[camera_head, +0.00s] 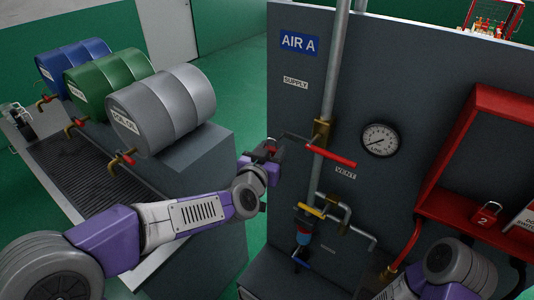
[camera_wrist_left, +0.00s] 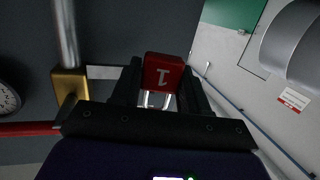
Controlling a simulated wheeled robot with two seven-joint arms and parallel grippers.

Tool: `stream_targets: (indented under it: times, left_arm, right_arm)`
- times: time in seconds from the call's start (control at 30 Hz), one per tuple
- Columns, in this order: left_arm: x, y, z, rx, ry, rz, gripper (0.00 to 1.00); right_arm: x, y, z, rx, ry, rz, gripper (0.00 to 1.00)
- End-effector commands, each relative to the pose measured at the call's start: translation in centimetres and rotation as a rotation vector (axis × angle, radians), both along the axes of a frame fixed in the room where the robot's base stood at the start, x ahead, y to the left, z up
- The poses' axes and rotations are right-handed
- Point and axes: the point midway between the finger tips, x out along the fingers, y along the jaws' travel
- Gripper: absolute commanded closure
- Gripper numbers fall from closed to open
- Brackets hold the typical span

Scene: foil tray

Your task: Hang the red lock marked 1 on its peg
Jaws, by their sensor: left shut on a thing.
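The red lock marked 1 (camera_wrist_left: 163,75) is between the two fingers of my left gripper (camera_wrist_left: 160,92) in the left wrist view. Its number shows upside down there, with the bright shackle below the body. In the head view my left gripper (camera_head: 268,152) is at the left edge of the grey panel, left of the red valve handle (camera_head: 332,153), and the lock shows only as a small red patch. A red lock marked 2 (camera_head: 486,214) is in the red box at the right. I cannot make out a peg for lock 1. My right gripper is out of view.
The open red box (camera_head: 472,105) juts out at right. A red rack (camera_head: 492,18) is behind the panel.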

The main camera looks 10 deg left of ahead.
Motion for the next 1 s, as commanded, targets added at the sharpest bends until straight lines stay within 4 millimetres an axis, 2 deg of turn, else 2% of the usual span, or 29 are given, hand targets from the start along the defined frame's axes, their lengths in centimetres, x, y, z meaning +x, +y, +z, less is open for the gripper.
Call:
stream_targets:
  times: [0.5,1.0]
  left_arm:
    - [2.7,-1.2,-0.5,0.000,-0.001,0.000,0.87]
    - [3.4,-1.4,-0.9,0.000,-0.001,0.001,0.87]
  right_arm:
    - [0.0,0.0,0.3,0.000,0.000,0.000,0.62]
    - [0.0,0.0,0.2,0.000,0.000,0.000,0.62]
